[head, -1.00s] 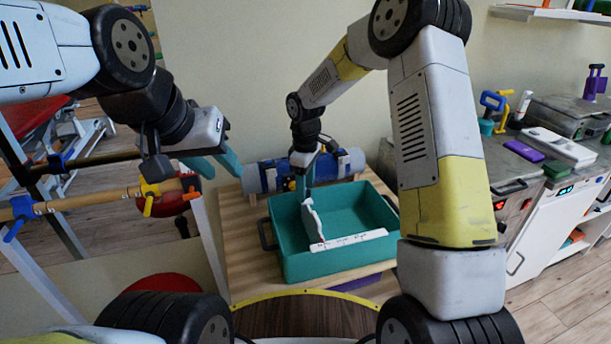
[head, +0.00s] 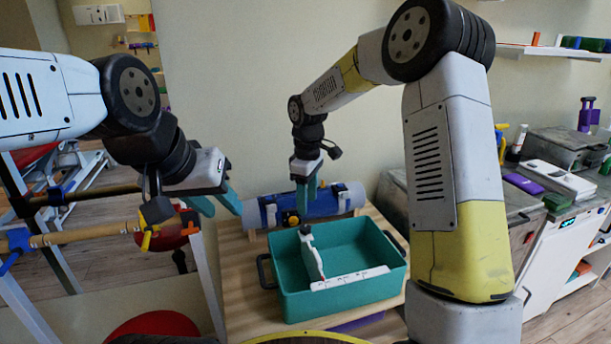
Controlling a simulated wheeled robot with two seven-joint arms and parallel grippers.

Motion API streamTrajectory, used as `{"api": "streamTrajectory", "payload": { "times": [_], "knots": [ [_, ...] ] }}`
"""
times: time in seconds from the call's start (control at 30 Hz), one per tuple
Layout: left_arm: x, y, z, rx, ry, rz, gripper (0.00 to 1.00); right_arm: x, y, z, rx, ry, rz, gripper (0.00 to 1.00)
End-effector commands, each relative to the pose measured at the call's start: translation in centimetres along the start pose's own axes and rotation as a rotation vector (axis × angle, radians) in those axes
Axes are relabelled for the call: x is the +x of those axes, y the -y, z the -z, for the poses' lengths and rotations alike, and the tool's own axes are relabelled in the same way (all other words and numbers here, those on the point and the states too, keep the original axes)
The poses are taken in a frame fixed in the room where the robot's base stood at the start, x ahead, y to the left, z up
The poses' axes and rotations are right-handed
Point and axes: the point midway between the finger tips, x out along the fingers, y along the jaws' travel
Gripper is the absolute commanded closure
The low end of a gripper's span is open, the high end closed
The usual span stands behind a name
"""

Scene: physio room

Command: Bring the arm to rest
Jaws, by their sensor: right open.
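My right gripper (head: 306,194) hangs from the yellow and white arm, fingers pointing down, open and empty. It is above the back part of the teal crate (head: 330,303), in front of the blue roll. A white goniometer-like tool (head: 345,279) lies in the crate, one arm flat along the front and one standing tilted up on the left, apart from the gripper. My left gripper (head: 218,203) is at the left, its teal fingers spread and pointing down to the right, with nothing seen between them.
The crate stands on a wooden table (head: 240,297). A blue and grey roll (head: 262,211) lies behind it. A wooden bar with coloured clamps (head: 90,233) is at the left. A counter at the right holds a purple block (head: 523,183) and a white device (head: 558,178).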

Motion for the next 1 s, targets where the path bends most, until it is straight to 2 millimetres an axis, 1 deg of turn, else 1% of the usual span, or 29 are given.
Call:
{"api": "streamTrajectory", "payload": {
  "times": [0.03,0.07,0.17,0.2,0.27,0.3,0.37,0.5,0.63,0.7,0.8,0.9,1.0],
  "knots": [
    [0.0,0.0,0.0,0.000,0.000,0.000,0.64,-1.3,0.1,-0.8,0.027,-0.010,-0.016,0.47],
    [0.0,0.0,0.0,0.000,0.000,0.000,0.64,-2.1,0.2,-1.3,0.048,-0.017,-0.026,0.47],
    [0.0,0.0,0.0,0.000,0.000,0.000,0.64,-5.4,1.3,-3.8,0.147,-0.050,-0.062,0.47],
    [0.0,0.0,0.0,0.000,0.000,0.000,0.64,-6.7,1.9,-5.0,0.196,-0.067,-0.077,0.47],
    [0.0,0.0,0.0,0.000,0.000,0.000,0.64,-8.6,2.9,-6.7,0.269,-0.096,-0.099,0.47],
    [0.0,0.0,0.0,0.000,0.000,0.000,0.64,-9.8,3.6,-7.9,0.320,-0.116,-0.111,0.47],
    [0.0,0.0,0.0,0.000,0.000,0.000,0.64,-11.3,4.8,-9.7,0.395,-0.149,-0.129,0.47],
    [0.0,0.0,0.0,0.000,0.000,0.000,0.64,-14.1,8.0,-13.7,0.572,-0.235,-0.160,0.47],
    [0.0,0.0,0.0,0.000,0.000,0.000,0.64,-15.6,11.2,-17.0,0.736,-0.328,-0.177,0.47],
    [0.0,0.0,0.0,0.000,0.000,0.000,0.64,-16.0,13.0,-18.6,0.821,-0.380,-0.180,0.47],
    [0.0,0.0,0.0,0.000,0.000,0.000,0.64,-16.2,15.3,-20.4,0.928,-0.454,-0.177,0.47],
    [0.0,0.0,0.0,0.000,0.000,0.000,0.64,-16.1,17.1,-21.6,1.010,-0.514,-0.170,0.47],
    [0.0,0.0,0.0,0.000,0.000,0.000,0.64,-15.8,18.2,-22.3,1.063,-0.553,-0.161,0.47]
  ]
}}
